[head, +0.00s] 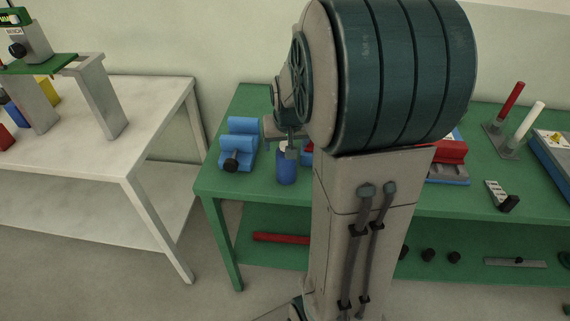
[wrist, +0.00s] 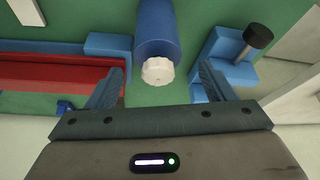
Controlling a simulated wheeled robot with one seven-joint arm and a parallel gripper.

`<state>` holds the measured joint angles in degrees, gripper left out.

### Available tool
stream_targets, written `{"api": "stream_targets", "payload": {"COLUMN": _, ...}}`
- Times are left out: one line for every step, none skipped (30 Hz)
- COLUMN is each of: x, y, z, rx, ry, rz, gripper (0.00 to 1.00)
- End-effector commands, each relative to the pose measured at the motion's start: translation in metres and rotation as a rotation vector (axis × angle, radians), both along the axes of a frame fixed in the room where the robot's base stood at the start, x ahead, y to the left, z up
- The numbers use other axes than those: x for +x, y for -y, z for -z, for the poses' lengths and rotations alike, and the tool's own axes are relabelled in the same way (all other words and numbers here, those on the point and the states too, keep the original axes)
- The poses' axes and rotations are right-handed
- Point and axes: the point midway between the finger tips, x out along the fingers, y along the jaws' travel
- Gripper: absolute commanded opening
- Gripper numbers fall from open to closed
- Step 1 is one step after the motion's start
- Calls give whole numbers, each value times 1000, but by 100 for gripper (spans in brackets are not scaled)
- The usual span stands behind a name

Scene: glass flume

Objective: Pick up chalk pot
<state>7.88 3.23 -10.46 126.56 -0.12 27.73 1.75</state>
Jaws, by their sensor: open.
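The likely chalk pot is a blue cylinder (head: 286,168) with a white top, upright near the front left edge of the green bench (head: 221,180). In the wrist view the blue pot (wrist: 158,32) is at the top centre, its white ridged cap (wrist: 158,71) facing the camera. My gripper (wrist: 158,82) is open, one finger to each side of the cap in the picture. In the head view my gripper (head: 285,138) is just above the pot, partly hiding its top. Whether the fingers touch it I cannot tell.
A blue block with a black knob (head: 238,145) stands close left of the pot in the head view. A red and blue piece (wrist: 65,72) lies on its other side. A white table (head: 150,95) stands left, across a gap.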

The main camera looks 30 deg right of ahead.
Motion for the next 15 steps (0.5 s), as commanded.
{"api": "stream_targets", "payload": {"x": 1, "y": 1, "z": 4, "rx": 0, "ry": -4, "rz": 0, "gripper": 76}}
{"api": "stream_targets", "payload": {"x": 3, "y": 2, "z": 7, "rx": 0, "ry": -4, "rz": 0, "gripper": 76}}
{"api": "stream_targets", "payload": {"x": 4, "y": 3, "z": 12, "rx": 1, "ry": -5, "rz": 1, "gripper": 76}}
{"api": "stream_targets", "payload": {"x": 6, "y": 4, "z": 16, "rx": 2, "ry": -6, "rz": 2, "gripper": 76}}
{"api": "stream_targets", "payload": {"x": 8, "y": 5, "z": 19, "rx": 1, "ry": -5, "rz": 1, "gripper": 76}}
{"api": "stream_targets", "payload": {"x": 9, "y": 6, "z": 24, "rx": 2, "ry": -6, "rz": 1, "gripper": 76}}
{"api": "stream_targets", "payload": {"x": 11, "y": 7, "z": 27, "rx": 1, "ry": -5, "rz": 1, "gripper": 76}}
{"api": "stream_targets", "payload": {"x": 13, "y": 7, "z": 31, "rx": 1, "ry": -5, "rz": 1, "gripper": 76}}
{"api": "stream_targets", "payload": {"x": 14, "y": 8, "z": 35, "rx": 1, "ry": -5, "rz": 1, "gripper": 76}}
{"api": "stream_targets", "payload": {"x": 15, "y": 8, "z": 38, "rx": 1, "ry": -3, "rz": 1, "gripper": 76}}
{"api": "stream_targets", "payload": {"x": 16, "y": 8, "z": 40, "rx": 1, "ry": -3, "rz": 1, "gripper": 76}}
{"api": "stream_targets", "payload": {"x": 17, "y": 8, "z": 42, "rx": 1, "ry": -3, "rz": 0, "gripper": 76}}
{"api": "stream_targets", "payload": {"x": 18, "y": 8, "z": 43, "rx": 1, "ry": -3, "rz": 0, "gripper": 76}}
{"api": "stream_targets", "payload": {"x": 18, "y": 9, "z": 44, "rx": 0, "ry": -2, "rz": -1, "gripper": 76}}
{"api": "stream_targets", "payload": {"x": 18, "y": 9, "z": 44, "rx": 0, "ry": -2, "rz": -1, "gripper": 76}}
